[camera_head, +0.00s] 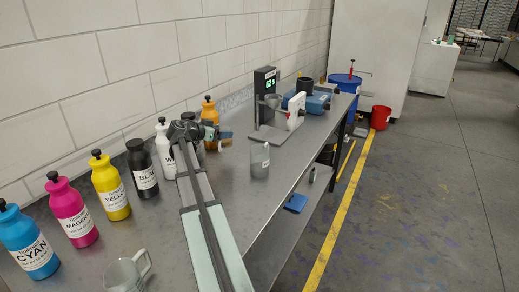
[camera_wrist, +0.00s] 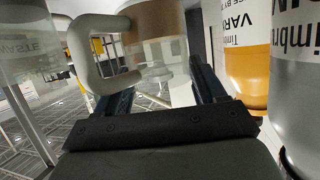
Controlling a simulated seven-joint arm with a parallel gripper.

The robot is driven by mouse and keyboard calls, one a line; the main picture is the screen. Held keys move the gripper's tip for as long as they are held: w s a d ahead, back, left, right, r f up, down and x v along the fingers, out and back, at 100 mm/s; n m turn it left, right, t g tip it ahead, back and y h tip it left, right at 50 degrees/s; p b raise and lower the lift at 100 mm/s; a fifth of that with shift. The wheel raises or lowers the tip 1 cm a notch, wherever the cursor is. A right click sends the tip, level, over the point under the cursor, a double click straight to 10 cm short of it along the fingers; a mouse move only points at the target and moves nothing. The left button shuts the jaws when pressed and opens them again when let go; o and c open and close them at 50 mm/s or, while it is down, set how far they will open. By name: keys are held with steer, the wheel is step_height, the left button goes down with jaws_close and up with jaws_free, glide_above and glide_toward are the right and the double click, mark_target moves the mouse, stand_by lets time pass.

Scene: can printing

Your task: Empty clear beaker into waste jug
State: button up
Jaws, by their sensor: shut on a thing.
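My gripper (camera_wrist: 163,86) is shut on the clear beaker (camera_wrist: 160,52), which sits between its two dark fingers in the wrist view. The beaker has a pale loop handle and a brownish band in it; I cannot tell if that is liquid or something seen through it. In the head view my gripper (camera_head: 224,135) is by the bottles at the back of the bench, and the beaker is hard to make out there. The waste jug (camera_head: 260,161), clear with a white label, stands on the bench right of my gripper. It also shows at upper left in the wrist view (camera_wrist: 28,58).
Cyan (camera_head: 28,243), magenta (camera_head: 73,212), yellow (camera_head: 111,189), black (camera_head: 142,170) and white (camera_head: 164,150) bottles line the wall, with an orange-filled one (camera_head: 210,112) beyond. Another clear handled vessel (camera_head: 125,274) stands at the front.

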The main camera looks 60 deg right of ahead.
steer(key=s+a+m+g, duration=0.1)
steer(key=s+a+g, duration=0.1)
steer(key=s+a, duration=0.2)
steer(key=shift+s+a+m+y, duration=0.15)
steer(key=shift+s+m+y, duration=0.15)
steer(key=shift+s, duration=0.1)
steer(key=shift+s, duration=0.15)
steer(key=s+d+r+m+t+y, duration=0.1)
steer(key=s+r+m+t+y, duration=0.1)
steer(key=s, duration=0.4)
steer(key=shift+d+r+m+t, duration=0.35)
steer(key=shift+r+m+t, duration=0.35)
steer(key=shift+t, duration=0.5)
steer(key=shift+s+d+r, duration=0.1)
steer(key=shift+s+r, duration=0.2)
steer(key=shift+s, duration=0.1)
steer(key=shift+s+d+r+m+t+y, duration=0.1)
steer(key=shift+s+r+m+t+y, duration=0.2)
steer(key=shift+m+t, duration=0.3)
steer(key=shift+s+d+r+m+t+y, duration=0.1)
steer(key=shift+s+r+m+t+y, duration=0.2)
steer(key=shift+t, duration=0.5)
steer(key=shift+s+f+m+t, duration=0.3)
steer(key=shift+f+m+t, duration=0.2)
steer(key=shift+f+t, duration=0.15)
stand_by(1.0)
steer(key=shift+s+d+r+m+t, duration=0.1)
steer(key=shift+s+m+t, duration=0.25)
steer(key=shift+t, duration=0.3)
stand_by(0.7)
